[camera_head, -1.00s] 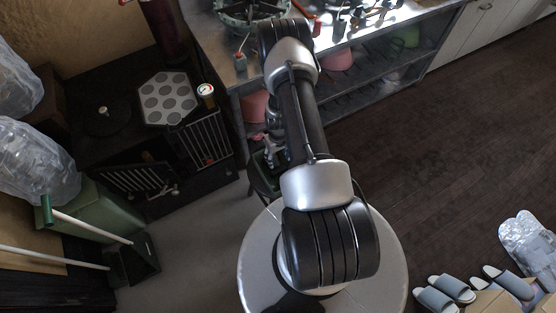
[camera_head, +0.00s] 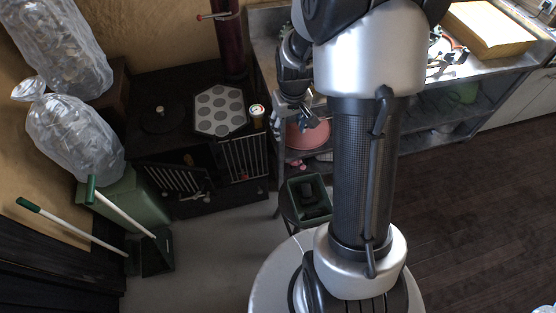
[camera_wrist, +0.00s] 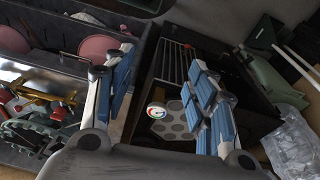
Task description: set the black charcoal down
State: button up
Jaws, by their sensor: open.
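My gripper (camera_head: 302,108) is open and hangs beside the metal counter, left of my upright arm link. In the wrist view its two blue-padded fingers (camera_wrist: 162,80) are spread with nothing held between them. A dark green bin (camera_head: 308,200) stands low in front of the counter, below my gripper and apart from it. A dark lump (camera_head: 311,188) lies in the bin; it may be the black charcoal, but I cannot tell for sure. I see no other piece that is clearly charcoal.
A black stove (camera_head: 185,160) with a pale hexagonal plate (camera_head: 220,110) and a small gauge can (camera_head: 257,112) stands left of my gripper. The metal counter (camera_head: 268,45) holds tools and a yellowish board (camera_head: 490,28). Filled clear bags (camera_head: 75,140) stand at left. Grey floor (camera_head: 205,250) is clear.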

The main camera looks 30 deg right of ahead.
jog(key=s+a+r+n+t, duration=0.1)
jog(key=s+a+r, duration=0.5)
jog(key=r, duration=0.3)
jog(key=s+a+r+t, duration=0.1)
jog(key=s+a+r, duration=0.5)
jog(key=r, duration=0.3)
jog(key=s+a+r+t, duration=0.1)
jog(key=s+a+r, duration=0.1)
jog(key=s, duration=0.6)
jog(key=shift+s+a+r+n+y, duration=0.15)
jog(key=shift+s+a+n+y, duration=0.2)
jog(key=shift+a, duration=0.1)
jog(key=shift+c, duration=0.2)
